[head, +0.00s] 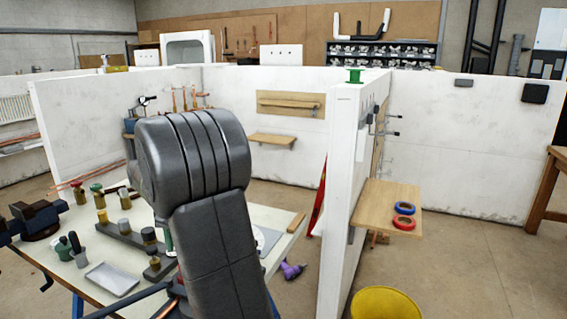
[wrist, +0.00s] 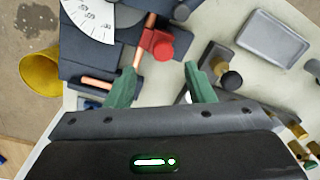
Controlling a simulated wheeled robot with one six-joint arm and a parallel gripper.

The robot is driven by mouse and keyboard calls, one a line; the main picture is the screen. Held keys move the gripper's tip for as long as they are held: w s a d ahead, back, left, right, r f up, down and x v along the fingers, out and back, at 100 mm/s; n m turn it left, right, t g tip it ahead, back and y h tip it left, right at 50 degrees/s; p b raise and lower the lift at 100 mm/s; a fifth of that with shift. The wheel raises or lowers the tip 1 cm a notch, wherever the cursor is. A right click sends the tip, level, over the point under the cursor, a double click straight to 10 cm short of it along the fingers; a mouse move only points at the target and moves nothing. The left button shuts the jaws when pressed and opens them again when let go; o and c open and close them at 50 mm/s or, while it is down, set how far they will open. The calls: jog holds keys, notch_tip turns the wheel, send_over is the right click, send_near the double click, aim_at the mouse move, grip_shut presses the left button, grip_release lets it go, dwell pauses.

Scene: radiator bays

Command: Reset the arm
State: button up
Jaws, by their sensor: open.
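My gripper (wrist: 159,70) shows in the wrist view with two green fingers spread apart and nothing held between them. It is over the workbench, which shows as a pale top in the head view (head: 270,218). A copper-coloured rod (wrist: 141,50) lies just beyond the left fingertip, beside a red part (wrist: 157,43); I cannot tell whether the finger touches the rod. In the head view my arm rises in front of the bench and hides part of it, and my fingers are not visible there.
A grey tray (head: 111,279) and several valves and fittings crowd the bench, with a vise (head: 35,218) at its left. White partition walls (head: 345,190) stand behind and right. A small shelf (head: 376,208) holds red and blue tape rolls. A yellow bucket (head: 385,303) stands on the floor.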

notch_tip(320, 180, down, 6)
jog(key=shift+a+f, duration=0.1)
jog(key=shift+a, duration=0.05)
jog(key=shift+a+f, duration=0.15)
jog(key=shift+f, duration=0.05)
jog(key=shift+w+a, duration=0.2)
jog(key=shift+a, duration=0.3)
jog(key=shift+r, duration=0.2)
